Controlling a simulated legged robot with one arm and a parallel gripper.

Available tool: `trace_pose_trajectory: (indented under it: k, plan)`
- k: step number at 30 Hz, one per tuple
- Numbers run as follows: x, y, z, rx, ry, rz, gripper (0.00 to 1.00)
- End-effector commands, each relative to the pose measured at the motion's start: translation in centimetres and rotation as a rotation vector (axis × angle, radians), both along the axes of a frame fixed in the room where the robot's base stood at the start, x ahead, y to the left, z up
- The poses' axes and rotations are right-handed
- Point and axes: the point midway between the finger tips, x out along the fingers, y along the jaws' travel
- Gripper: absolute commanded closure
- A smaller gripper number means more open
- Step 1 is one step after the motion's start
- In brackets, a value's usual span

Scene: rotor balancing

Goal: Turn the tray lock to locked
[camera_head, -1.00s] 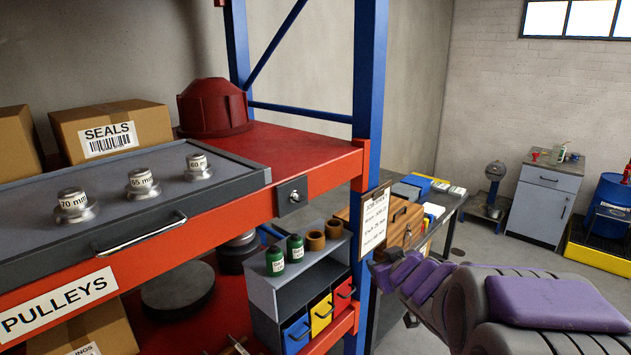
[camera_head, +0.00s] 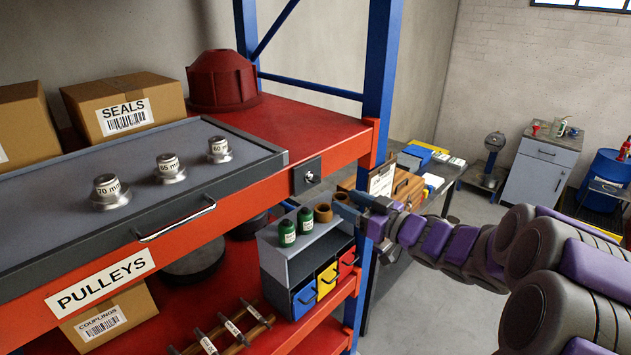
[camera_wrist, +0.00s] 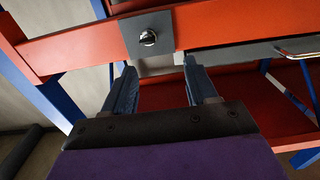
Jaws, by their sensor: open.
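The tray lock (camera_head: 308,176) is a small metal knob on a dark square plate, set in the red shelf beam just right of the grey tray (camera_head: 105,172). In the wrist view the lock knob (camera_wrist: 148,38) shows ahead of the fingers, near the top. My gripper (camera_head: 345,205) is in front of the rack's right end, lower and to the right of the lock. In the wrist view my gripper (camera_wrist: 158,85) is open and empty, its two fingers apart below the plate. It is not touching the lock. The tray handle (camera_head: 178,220) is on the tray's front.
A blue rack post (camera_head: 383,75) stands right of the lock. A clipboard (camera_head: 381,180) hangs by it, partly behind my arm. Below are a small grey organiser (camera_head: 275,262) with green bottles (camera_head: 287,232) and coloured drawers. Three labelled pulleys stand on the tray.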

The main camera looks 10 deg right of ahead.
Motion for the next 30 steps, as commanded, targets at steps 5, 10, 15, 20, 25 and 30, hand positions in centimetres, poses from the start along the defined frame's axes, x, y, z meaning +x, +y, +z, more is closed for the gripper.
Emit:
trace_pose_trajectory:
  k: [5, 10, 15, 20, 25, 30]
  plan:
    - [2.4, -0.4, -0.2, 0.013, 0.002, -0.002, 0.43]
    - [4.5, -0.1, -0.2, 0.023, 0.001, -0.002, 0.43]
    - [6.7, 2.9, -0.3, 0.013, 0.003, -0.001, 0.43]
    - [8.6, 6.0, -0.2, -0.002, 0.002, -0.001, 0.43]
    - [10.0, 7.3, 0.0, -0.001, 0.0, -0.002, 0.43]
    - [10.7, 6.3, -0.3, 0.008, 0.002, -0.002, 0.43]
